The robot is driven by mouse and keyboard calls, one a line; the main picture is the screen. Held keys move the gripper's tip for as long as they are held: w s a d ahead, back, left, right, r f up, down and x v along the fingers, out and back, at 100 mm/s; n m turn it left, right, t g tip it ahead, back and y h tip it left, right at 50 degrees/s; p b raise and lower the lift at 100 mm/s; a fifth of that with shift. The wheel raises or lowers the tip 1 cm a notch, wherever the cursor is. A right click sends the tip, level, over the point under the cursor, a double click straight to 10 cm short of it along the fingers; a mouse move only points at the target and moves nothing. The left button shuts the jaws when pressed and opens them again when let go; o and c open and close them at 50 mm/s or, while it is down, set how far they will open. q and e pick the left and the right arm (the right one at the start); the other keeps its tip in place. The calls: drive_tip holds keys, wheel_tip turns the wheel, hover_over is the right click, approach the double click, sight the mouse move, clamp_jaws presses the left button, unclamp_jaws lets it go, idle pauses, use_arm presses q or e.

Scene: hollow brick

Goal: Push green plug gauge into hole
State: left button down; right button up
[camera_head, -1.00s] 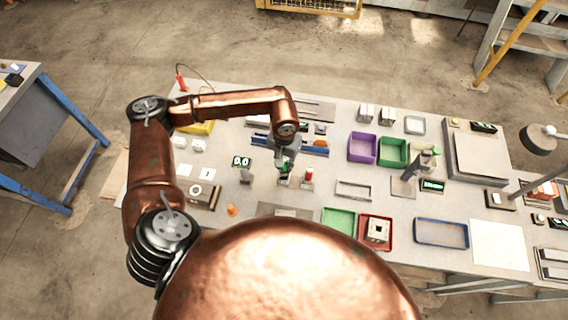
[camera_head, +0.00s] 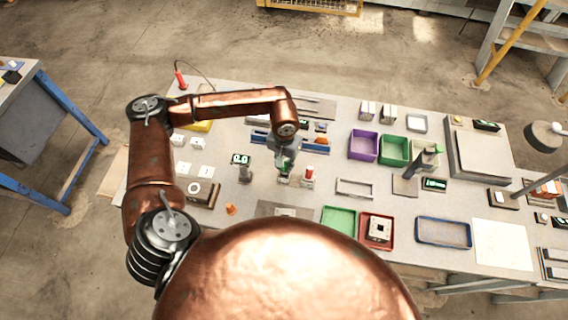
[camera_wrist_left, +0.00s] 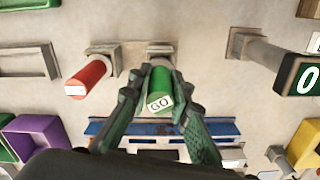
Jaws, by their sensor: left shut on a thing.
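The green plug gauge (camera_wrist_left: 161,92), labelled GO, is held between the two fingers of my left gripper (camera_wrist_left: 160,112). In the head view my left gripper (camera_head: 285,160) is over the small gauge stands in the middle of the bench. A stand (camera_wrist_left: 160,50) shows just beyond the green gauge; I cannot tell whether the gauge is clear of it. A light block with a dark hole (camera_head: 380,229) sits in the red tray (camera_head: 364,242) at the front. My right gripper is not in view.
A red plug gauge (camera_wrist_left: 88,78) stands close beside the green one. A blue rail (camera_wrist_left: 222,128) lies near the gripper. A green tray (camera_head: 338,218) adjoins the red tray. Purple (camera_head: 363,146) and green bins stand farther back. The bench is crowded with small instruments.

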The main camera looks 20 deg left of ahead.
use_arm(q)
drive_tip(key=shift+f+b, duration=1.05)
drive_tip(key=shift+f, duration=0.15)
drive_tip(key=c, duration=1.7)
unclamp_jaws()
drive_tip(key=shift+r, duration=0.1)
wheel_tip(320, 180, up, 12)
drive_tip(key=shift+f, duration=0.1)
